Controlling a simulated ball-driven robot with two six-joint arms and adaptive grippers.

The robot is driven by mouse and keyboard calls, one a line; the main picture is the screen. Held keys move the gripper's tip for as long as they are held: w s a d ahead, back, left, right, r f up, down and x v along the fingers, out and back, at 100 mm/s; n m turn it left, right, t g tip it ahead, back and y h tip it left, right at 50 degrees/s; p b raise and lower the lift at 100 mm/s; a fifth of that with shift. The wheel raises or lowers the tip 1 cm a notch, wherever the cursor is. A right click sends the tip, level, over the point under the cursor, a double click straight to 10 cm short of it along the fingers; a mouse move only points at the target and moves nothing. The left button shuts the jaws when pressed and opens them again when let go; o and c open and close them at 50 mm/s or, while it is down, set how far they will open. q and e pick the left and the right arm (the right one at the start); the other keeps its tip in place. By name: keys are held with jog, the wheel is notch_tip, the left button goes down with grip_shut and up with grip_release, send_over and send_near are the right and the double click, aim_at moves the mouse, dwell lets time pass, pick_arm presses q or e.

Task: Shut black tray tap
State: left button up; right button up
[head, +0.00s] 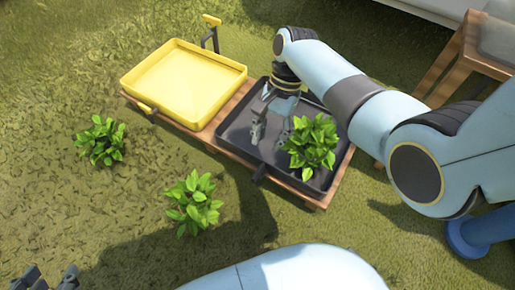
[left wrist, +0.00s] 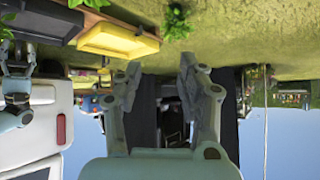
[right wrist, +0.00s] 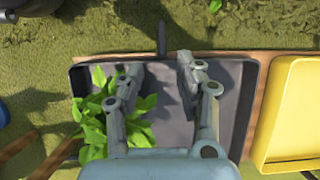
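The black tray (head: 232,137) lies on a wooden plank, with a leafy plant (head: 313,143) in its right part. A small black tap (head: 260,173) sticks out at its near edge; it also shows past the tray rim in the right wrist view (right wrist: 162,38). I cannot tell whether it is open. My right gripper (head: 272,130) is over the tray, fingers apart and empty; in the right wrist view its fingertips (right wrist: 158,72) point toward the tap, apart from it. My left gripper (head: 46,280) is at the bottom left over grass, open and empty in the left wrist view (left wrist: 159,75).
A yellow tray (head: 185,82) sits left of the black one, with a yellow-topped fitting (head: 211,32) behind it and another at its near left edge (head: 146,107). Two plants (head: 101,140) (head: 194,203) stand on the grass in front. A wooden table (head: 460,55) is at upper right.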

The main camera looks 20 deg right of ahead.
aim_at(258, 170)
jog(key=shift+b+x, duration=0.8)
jog(key=shift+x, duration=0.45)
jog(key=shift+b+x, duration=0.7)
jog(key=shift+x, duration=0.4)
pick_arm(q)
jog(key=w+d+r+m+t+h+b, duration=0.1)
jog(key=w+d+r+t+h, duration=0.1)
jog(key=w+r+t, duration=0.9)
pick_arm(e)
jog(key=shift+x, duration=0.9)
jog(key=shift+b+x, duration=0.7)
jog(key=shift+x, duration=0.2)
jog(key=shift+b+x, duration=0.7)
jog(key=shift+x, duration=0.35)
jog(key=shift+w+a, duration=0.1)
pick_arm(q)
notch_tip(258, 170, up, 19)
jog(key=s+d+m+t+h, duration=0.2)
jog(key=m+t+h, duration=0.2)
jog(key=t+h, duration=0.1)
jog(key=shift+s+m+t+h, duration=0.3)
jog(key=shift+s+t+h, duration=0.1)
jog(key=shift+t, duration=0.1)
pick_arm(e)
grip_shut()
